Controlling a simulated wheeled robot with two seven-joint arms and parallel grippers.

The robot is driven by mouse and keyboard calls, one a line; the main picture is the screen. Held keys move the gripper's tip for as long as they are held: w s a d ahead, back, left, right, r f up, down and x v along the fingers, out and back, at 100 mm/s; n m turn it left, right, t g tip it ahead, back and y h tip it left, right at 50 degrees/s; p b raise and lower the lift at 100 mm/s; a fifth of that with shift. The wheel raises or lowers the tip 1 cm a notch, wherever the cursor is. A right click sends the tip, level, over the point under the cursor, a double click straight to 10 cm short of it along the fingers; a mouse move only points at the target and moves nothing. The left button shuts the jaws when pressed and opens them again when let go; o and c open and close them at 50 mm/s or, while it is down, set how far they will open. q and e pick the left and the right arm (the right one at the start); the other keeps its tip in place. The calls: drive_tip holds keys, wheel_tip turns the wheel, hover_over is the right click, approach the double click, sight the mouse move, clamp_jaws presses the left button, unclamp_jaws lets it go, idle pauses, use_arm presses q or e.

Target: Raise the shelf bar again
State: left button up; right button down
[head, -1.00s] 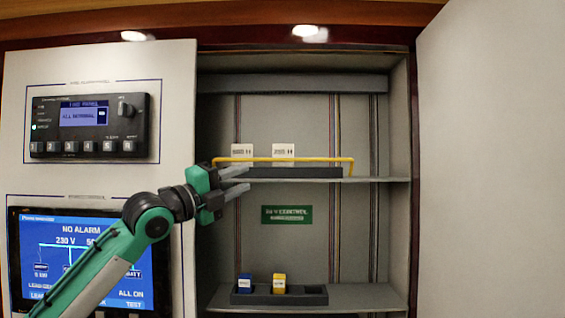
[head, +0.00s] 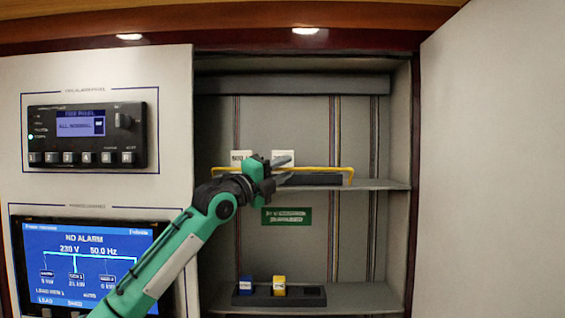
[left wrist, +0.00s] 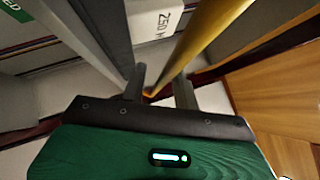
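A yellow shelf bar (head: 325,168) runs along the front of the upper shelf (head: 375,185), above the shelf edge, with its right end bent down to the shelf. My left gripper (head: 284,166) is in front of it near the middle, fingers pointing right and apart. In the left wrist view the bar (left wrist: 205,40) slants down past the fingertips (left wrist: 160,85), and its far part shows in the gap between them. I cannot tell whether they touch it. My gripper hides part of the bar in the head view. My right gripper is not in view.
White blocks (head: 283,155) stand in a dark holder (head: 320,180) behind the bar. A white door (head: 490,170) stands at right, panels at left.

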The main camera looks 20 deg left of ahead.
use_arm(q)
drive_tip(key=shift+w, duration=0.1)
drive_tip(key=shift+c, duration=0.2)
clamp_jaws()
drive_tip(key=shift+r, duration=0.1)
